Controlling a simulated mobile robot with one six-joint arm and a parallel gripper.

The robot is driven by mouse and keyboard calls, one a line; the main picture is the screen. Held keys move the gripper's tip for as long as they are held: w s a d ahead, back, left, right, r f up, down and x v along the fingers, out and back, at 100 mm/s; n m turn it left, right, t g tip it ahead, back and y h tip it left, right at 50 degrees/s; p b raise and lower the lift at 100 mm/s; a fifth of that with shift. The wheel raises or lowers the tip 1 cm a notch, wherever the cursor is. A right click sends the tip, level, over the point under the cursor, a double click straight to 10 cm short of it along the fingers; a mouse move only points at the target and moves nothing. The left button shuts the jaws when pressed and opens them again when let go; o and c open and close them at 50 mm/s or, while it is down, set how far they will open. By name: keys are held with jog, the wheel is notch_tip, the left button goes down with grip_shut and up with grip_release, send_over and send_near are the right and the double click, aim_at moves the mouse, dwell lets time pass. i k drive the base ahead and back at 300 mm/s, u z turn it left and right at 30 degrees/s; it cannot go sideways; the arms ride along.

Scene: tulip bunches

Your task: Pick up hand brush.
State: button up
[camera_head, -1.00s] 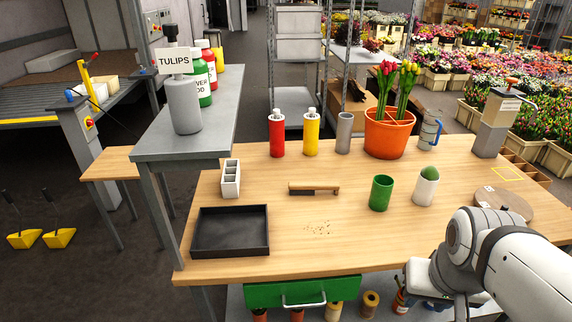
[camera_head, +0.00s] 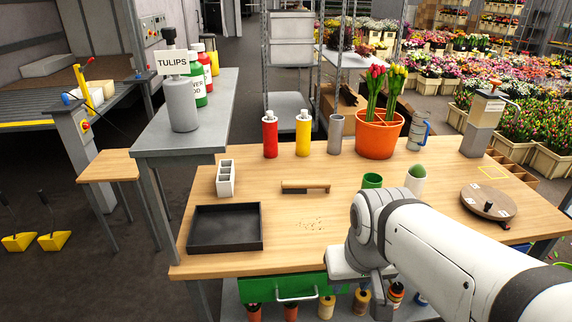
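The hand brush (camera_head: 310,186) lies on the wooden worktable (camera_head: 285,213), near the middle. It has a light wooden back and handle, with dark bristles showing at its left part. It lies apart from the other objects. My arm reaches in from the lower right, its white bent joint over the table's front edge, to the right of and nearer than the brush. My gripper cannot be made out; the arm seems to hide it.
Crumbs (camera_head: 312,223) lie in front of the brush, right of a black tray (camera_head: 225,246). A white divided holder (camera_head: 226,180) stands left. Behind are red (camera_head: 270,138) and yellow (camera_head: 303,137) bottles, a grey cylinder (camera_head: 335,136) and an orange pot (camera_head: 377,138). A green cup (camera_head: 372,181) stands right.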

aim_at(288, 187)
jog(key=z, duration=0.05)
jog(key=i, duration=1)
jog(key=u, duration=0.05)
